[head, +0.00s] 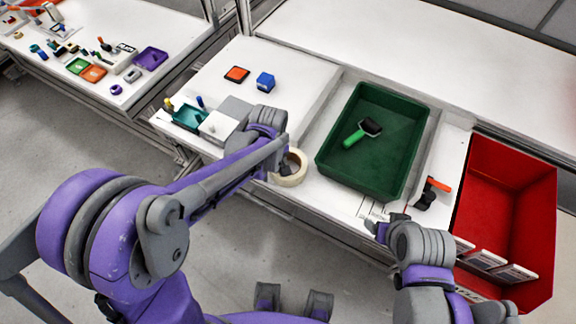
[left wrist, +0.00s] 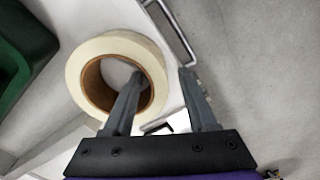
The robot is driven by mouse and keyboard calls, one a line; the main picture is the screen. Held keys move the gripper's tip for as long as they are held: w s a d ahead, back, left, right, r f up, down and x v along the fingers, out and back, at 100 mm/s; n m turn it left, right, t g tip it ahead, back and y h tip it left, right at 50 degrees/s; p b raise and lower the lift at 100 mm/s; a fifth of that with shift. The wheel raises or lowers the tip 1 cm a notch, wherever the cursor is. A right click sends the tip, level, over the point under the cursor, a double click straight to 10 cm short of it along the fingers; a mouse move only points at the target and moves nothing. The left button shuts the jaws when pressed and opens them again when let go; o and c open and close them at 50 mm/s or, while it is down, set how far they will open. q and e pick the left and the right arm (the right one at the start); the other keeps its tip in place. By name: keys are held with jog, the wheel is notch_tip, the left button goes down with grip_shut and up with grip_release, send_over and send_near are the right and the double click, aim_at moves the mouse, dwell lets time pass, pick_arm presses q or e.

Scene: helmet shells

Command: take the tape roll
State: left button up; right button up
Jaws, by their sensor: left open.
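The tape roll (head: 289,181) is cream-coloured with a brown core and lies flat near the front edge of the white worktop, left of the green tray. My left gripper (head: 284,169) is at the roll, and the arm hides part of it. In the left wrist view the tape roll (left wrist: 130,43) lies under the open left gripper (left wrist: 161,73). One finger shows over the roll's hole and the other outside its rim, so the ring wall lies between them. I cannot tell any contact. My right gripper (head: 378,229) is near the front edge at right; its jaws are unclear.
The green tray (head: 325,163) holds a green-handled roller (head: 362,132). A red bin (head: 508,190) stands at the right. A black and orange tool (head: 432,192) lies between them. Small boxes (head: 220,125) and a teal tray (head: 188,117) sit left of the roll.

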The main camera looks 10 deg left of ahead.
pick_arm(q)
grip_shut()
dwell(0.3)
